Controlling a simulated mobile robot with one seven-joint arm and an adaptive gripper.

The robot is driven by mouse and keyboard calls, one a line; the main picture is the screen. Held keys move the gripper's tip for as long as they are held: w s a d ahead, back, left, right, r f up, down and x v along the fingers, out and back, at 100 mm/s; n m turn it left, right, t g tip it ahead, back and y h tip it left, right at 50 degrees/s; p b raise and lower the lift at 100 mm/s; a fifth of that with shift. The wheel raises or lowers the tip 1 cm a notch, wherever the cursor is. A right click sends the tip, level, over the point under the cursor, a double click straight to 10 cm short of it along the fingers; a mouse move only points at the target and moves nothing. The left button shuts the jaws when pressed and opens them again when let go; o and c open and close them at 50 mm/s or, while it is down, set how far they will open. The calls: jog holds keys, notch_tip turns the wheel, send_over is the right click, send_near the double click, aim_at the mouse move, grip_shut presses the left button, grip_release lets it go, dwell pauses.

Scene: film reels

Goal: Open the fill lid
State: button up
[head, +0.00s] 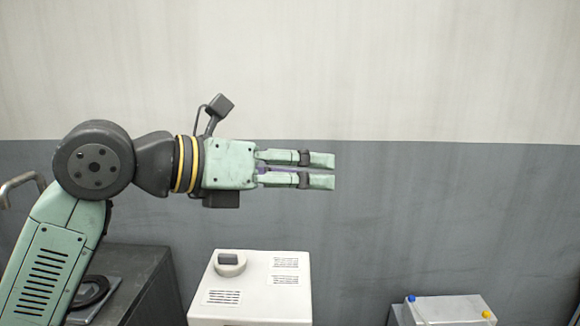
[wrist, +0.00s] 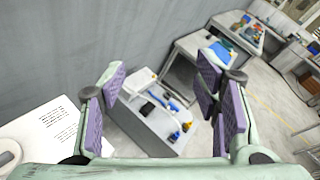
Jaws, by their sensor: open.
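A white box (head: 250,305) stands below my gripper in the head view. On its top are a round cap-like part (head: 230,264) with a dark grey grip and printed labels. I cannot tell for certain whether this round part is the fill lid. In the wrist view the white top (wrist: 42,138) shows at lower left, with the round part (wrist: 5,157) cut off at the left edge. My gripper (head: 335,171) is open and empty, pointing right, well above the box and apart from it. Its purple-padded fingers (wrist: 160,76) stand wide apart in the wrist view.
A low white unit (head: 445,310) with blue and yellow caps stands at lower right. A dark cabinet (head: 140,262) with a black ring (head: 90,292) stands at lower left, partly behind my arm. A grey and white wall is behind. The air around my gripper is clear.

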jog(key=shift+s+d+r+m+g+h, duration=0.15)
jog(key=shift+s+r+m+h, duration=0.1)
jog(key=shift+s+r+h, duration=0.4)
jog(key=shift+s+a+r+m+g+h, duration=0.15)
jog(key=shift+s+r+m+h, duration=0.15)
jog(key=shift+s+r, duration=0.5)
jog(key=shift+d+f, duration=0.1)
jog(key=shift+f, duration=0.05)
